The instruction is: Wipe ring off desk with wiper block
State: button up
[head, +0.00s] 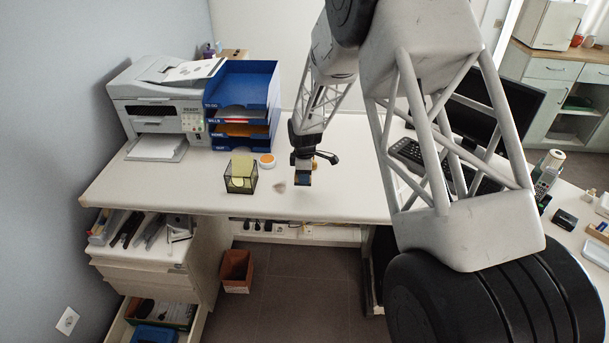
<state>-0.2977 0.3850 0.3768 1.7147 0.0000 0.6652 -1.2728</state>
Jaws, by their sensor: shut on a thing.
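My gripper (302,174) is over the white desk (345,160), right of the mesh note holder. It is shut on the wiper block (303,181), which shows as a small dark blue piece with some yellow at the fingertips. Whether the block touches the desk is too small to tell. A faint brownish ring mark (280,187) lies on the desk just left of the block, near the front edge. The block's underside is hidden.
A black mesh holder with yellow notes (241,178) and a round orange-and-white item (266,161) stand left of my gripper. Blue stacked trays (243,105) and a printer (160,105) are behind them.

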jog(key=w+a+r, duration=0.1)
jog(key=a+r, duration=0.2)
jog(key=a, duration=0.8)
jog(key=shift+w+a, duration=0.3)
jog(key=shift+w, duration=0.05)
